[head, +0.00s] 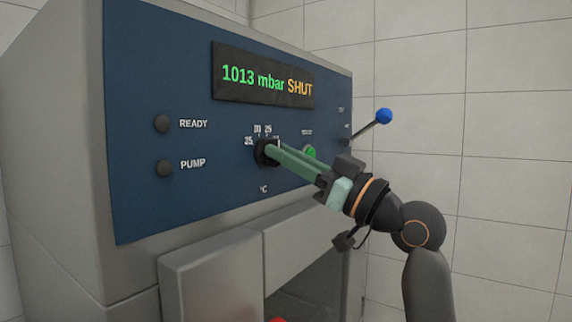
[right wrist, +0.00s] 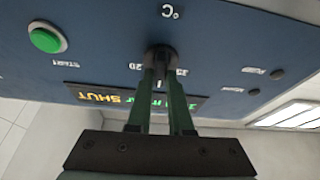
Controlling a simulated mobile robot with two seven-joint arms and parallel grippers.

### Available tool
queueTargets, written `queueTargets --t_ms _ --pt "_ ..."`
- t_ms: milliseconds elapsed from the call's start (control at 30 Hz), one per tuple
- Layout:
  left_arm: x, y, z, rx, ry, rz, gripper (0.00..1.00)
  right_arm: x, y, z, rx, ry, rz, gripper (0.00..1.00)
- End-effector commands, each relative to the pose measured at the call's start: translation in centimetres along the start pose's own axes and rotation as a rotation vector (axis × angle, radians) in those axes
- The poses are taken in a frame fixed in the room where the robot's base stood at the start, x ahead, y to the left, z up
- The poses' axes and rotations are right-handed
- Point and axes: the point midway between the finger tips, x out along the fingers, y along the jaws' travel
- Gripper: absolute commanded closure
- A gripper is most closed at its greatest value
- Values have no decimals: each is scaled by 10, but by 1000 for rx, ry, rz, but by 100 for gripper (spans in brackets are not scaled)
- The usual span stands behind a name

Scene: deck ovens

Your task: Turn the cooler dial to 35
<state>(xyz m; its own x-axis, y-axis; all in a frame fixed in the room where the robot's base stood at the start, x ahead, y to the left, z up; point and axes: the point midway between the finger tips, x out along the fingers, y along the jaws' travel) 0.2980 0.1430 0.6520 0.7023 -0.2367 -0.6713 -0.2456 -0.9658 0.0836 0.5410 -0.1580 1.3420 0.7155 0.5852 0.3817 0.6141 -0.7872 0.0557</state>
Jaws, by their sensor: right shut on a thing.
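The cooler dial (head: 262,153) is a small black knob on the blue panel, with numbers around its top and a °C mark below. In the head view 35 is at its left, with 30 and 25 above; the label further right is partly hidden. My right gripper (head: 274,150) has its long green fingers shut on the dial. In the right wrist view the dial (right wrist: 161,55) sits between the fingertips (right wrist: 162,76). I cannot tell surely which number it points to. My left gripper is not in view.
The display (head: 262,76) above reads 1013 mbar SHUT. A green button (head: 310,152) is close to the right of the fingers. A blue-knobbed lever (head: 383,116) sticks out at the panel's right. READY (head: 162,123) and PUMP (head: 164,168) lamps are dark, at left.

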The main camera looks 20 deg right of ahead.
Motion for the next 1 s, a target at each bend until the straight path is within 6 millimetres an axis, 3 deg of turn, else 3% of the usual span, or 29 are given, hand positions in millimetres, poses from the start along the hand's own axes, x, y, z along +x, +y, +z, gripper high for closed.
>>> queueTargets --t_ms 300,1000 --pt "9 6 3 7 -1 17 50 -1 2 1 -281 -3 -113 100" --pt "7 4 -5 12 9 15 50 1 2 -3 -814 1 -337 100"
